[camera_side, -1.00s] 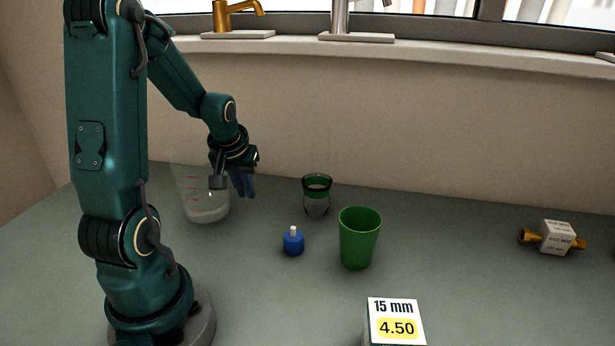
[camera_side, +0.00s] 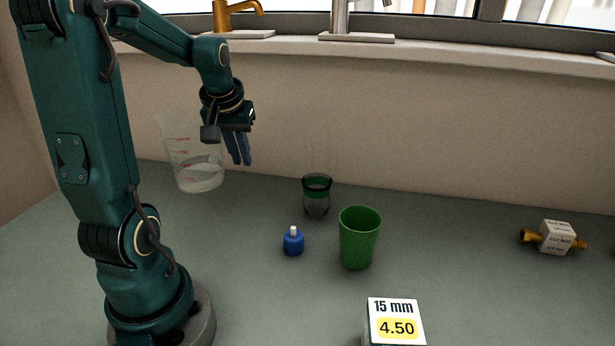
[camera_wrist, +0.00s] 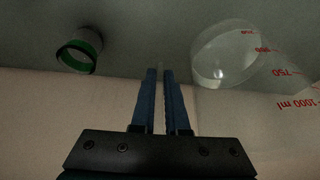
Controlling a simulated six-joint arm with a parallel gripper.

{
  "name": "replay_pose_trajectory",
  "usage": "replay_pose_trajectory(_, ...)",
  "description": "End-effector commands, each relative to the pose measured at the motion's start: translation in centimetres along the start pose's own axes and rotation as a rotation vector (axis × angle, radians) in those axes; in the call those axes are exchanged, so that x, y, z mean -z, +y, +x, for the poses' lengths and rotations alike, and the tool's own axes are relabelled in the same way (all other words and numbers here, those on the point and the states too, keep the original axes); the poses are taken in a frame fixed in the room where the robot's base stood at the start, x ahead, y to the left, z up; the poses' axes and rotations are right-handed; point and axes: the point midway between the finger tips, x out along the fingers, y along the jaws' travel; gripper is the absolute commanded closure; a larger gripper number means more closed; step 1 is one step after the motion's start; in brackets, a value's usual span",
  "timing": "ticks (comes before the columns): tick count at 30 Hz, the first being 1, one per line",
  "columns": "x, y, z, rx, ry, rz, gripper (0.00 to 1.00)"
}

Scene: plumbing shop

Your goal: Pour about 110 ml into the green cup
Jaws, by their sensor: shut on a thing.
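The green cup (camera_side: 358,240) stands upright and open on the bench, right of centre in the side view. A clear beaker (camera_side: 183,150) with red graduation marks hangs above the bench at the left, slightly tilted, with some clear liquid low in it. My gripper (camera_side: 241,160) is at the beaker's right side, its blue fingers pointing down. In the wrist view the fingers (camera_wrist: 163,100) are close together on a thin part, and the beaker (camera_wrist: 225,55) shows to their right. The exact grip point is hard to see. The green cup is not visible in the wrist view.
A small blue bottle (camera_side: 293,242) stands left of the cup. A price box (camera_side: 396,322) is in front. A brass fitting (camera_side: 553,238) lies far right.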

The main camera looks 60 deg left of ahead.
Motion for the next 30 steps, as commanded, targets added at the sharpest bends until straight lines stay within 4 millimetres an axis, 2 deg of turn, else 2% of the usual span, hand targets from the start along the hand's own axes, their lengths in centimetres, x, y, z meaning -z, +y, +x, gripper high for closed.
replay_pose_trajectory(6, 1.4, -0.1, -1.4, 0.016, 0.003, -0.074, 1.00)
replay_pose_trajectory(11, 2.6, 1.7, -2.0, 0.005, 0.006, -0.064, 1.00)
replay_pose_trajectory(17, 3.6, 6.0, -2.9, -0.025, 0.010, 0.000, 1.00)
replay_pose_trajectory(21, 3.8, 9.9, -3.6, -0.054, 0.015, 0.068, 1.00)
replay_pose_trajectory(26, 3.0, 14.7, -4.6, -0.091, 0.019, 0.155, 1.00)
replay_pose_trajectory(30, 1.6, 18.9, -5.6, -0.124, 0.023, 0.235, 1.00)
